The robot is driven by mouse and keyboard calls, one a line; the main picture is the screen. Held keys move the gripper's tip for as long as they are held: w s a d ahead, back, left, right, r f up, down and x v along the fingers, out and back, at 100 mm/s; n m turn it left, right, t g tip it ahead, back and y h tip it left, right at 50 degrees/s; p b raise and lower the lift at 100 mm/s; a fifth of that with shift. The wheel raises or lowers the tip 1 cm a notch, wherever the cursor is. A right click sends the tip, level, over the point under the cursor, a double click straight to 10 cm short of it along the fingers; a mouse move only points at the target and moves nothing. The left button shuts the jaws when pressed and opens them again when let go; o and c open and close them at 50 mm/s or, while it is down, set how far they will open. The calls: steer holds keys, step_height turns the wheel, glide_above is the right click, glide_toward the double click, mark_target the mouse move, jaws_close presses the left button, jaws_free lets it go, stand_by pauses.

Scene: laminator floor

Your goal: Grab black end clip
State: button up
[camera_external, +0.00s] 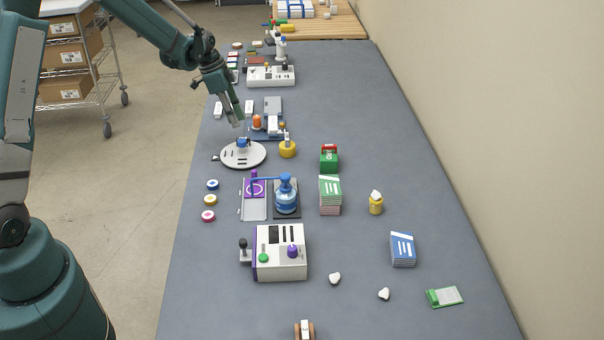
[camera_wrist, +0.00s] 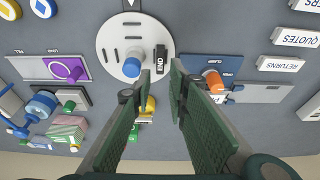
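The black end clip (camera_wrist: 160,60), a small black block lettered END, is on the white round plate (camera_wrist: 112,58) beside its blue knob (camera_wrist: 131,66) in the wrist view. The plate also shows in the external view (camera_external: 232,160), but I cannot pick out the clip there; it seems hidden behind the blue knob (camera_external: 242,143). My gripper (camera_external: 239,122) hangs just above the far side of the plate. In the wrist view my gripper (camera_wrist: 158,77) is open and empty, its two green pads apart, with the clip showing just beyond the gap between the fingertips.
An orange-knobbed clamp station (camera_wrist: 213,80) lies just right of the plate in the wrist view. A yellow round piece (camera_external: 288,150) stands by the plate. A purple-handled slide (camera_external: 254,195) and blue press (camera_external: 286,195) are nearer.

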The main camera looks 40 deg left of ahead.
steer(key=shift+x, duration=1.3)
steer(key=shift+x, duration=2.55)
steer(key=shift+a, duration=0.1)
steer(key=c, duration=0.5)
steer(key=shift+o, duration=0.2)
steer(key=shift+r, duration=0.1)
